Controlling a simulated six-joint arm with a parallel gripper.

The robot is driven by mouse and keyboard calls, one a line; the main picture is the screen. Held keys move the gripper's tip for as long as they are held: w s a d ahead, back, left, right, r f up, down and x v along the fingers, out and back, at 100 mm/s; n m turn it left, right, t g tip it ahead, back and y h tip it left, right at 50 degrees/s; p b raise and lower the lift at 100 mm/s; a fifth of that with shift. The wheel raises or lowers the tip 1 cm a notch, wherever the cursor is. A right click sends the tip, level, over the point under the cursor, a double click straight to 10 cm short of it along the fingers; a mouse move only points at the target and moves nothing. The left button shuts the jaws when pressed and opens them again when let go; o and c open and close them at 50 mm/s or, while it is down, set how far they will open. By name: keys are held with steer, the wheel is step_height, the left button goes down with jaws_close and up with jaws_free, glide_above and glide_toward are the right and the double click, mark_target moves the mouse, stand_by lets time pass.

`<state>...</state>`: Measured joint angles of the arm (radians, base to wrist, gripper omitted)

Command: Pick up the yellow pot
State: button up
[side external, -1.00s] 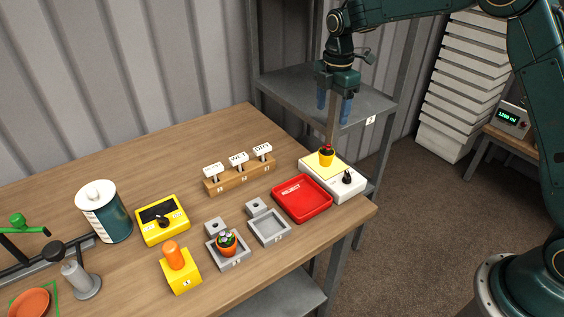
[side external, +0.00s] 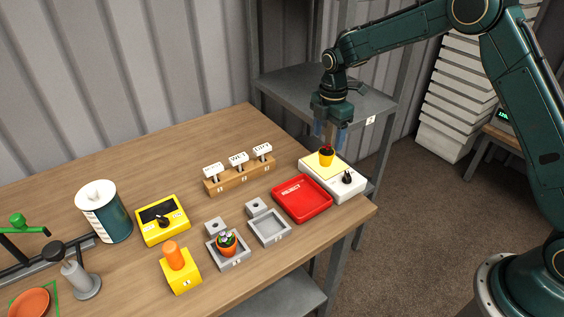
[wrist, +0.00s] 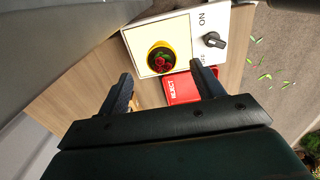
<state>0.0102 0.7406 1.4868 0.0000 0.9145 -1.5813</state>
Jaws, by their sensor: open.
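The yellow pot (side external: 326,158) holds a small plant with red on it. It stands upright on the pale yellow top of a white box with a black knob (side external: 332,177) at the table's right corner. My gripper (side external: 332,138) is open and empty, a little above the pot in the side view. In the wrist view, the pot (wrist: 161,59) shows from above, beyond the fingertips and between their lines. My gripper's two dark fingers (wrist: 160,84) are apart and do not touch the pot.
A red REJECT tray (side external: 302,199) sits just left of the white box. A wooden rack of signs (side external: 240,178) and an orange pot (side external: 227,243) in a grey tray are farther left. A grey metal shelf (side external: 290,82) stands behind the box.

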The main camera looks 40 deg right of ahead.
mark_target(328, 144)
steer(key=shift+f, duration=0.5)
steer(key=shift+s+f, duration=0.15)
steer(key=shift+f, duration=2.4)
steer(key=c, duration=1.2)
steer(key=shift+r, duration=0.15)
step_height(328, 144, up, 20)
steer(key=shift+f, duration=0.15)
